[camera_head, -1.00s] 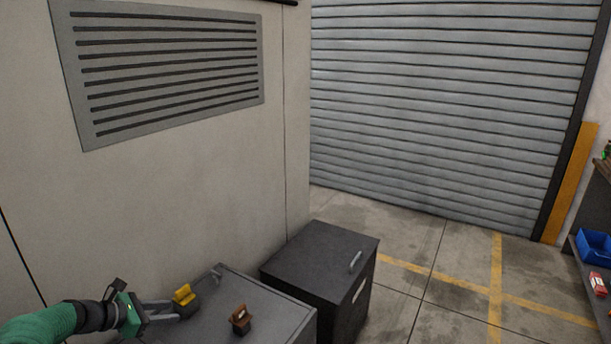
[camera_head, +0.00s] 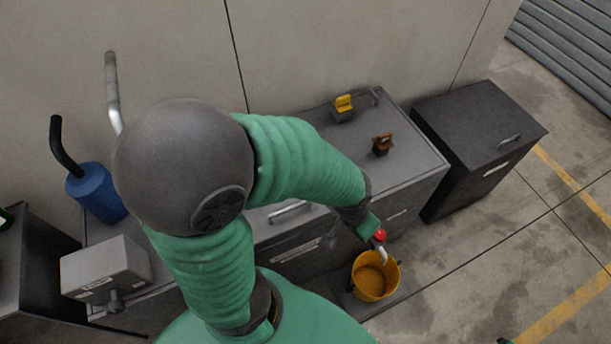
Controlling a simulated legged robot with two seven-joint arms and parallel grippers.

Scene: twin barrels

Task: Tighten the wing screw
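A small yellow winged piece (camera_head: 344,103), which may be the wing screw, stands on a dark base at the back of the grey cabinet top. A brown piece of similar shape (camera_head: 382,141) stands to its right, nearer the front edge. My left arm fills the middle of the view, its elbow raised. My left gripper (camera_head: 378,247) is in front of the cabinet, over the rim area of a yellow bucket (camera_head: 369,281), apart from both pieces. Something red shows at the gripper; its finger opening is too small to judge. My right gripper is not in view.
A blue can with a black spout (camera_head: 97,194), a grey pipe (camera_head: 112,90) and a grey box with a knob (camera_head: 104,268) are at the left. A black cabinet (camera_head: 478,148) stands at the right. The floor at the right is clear.

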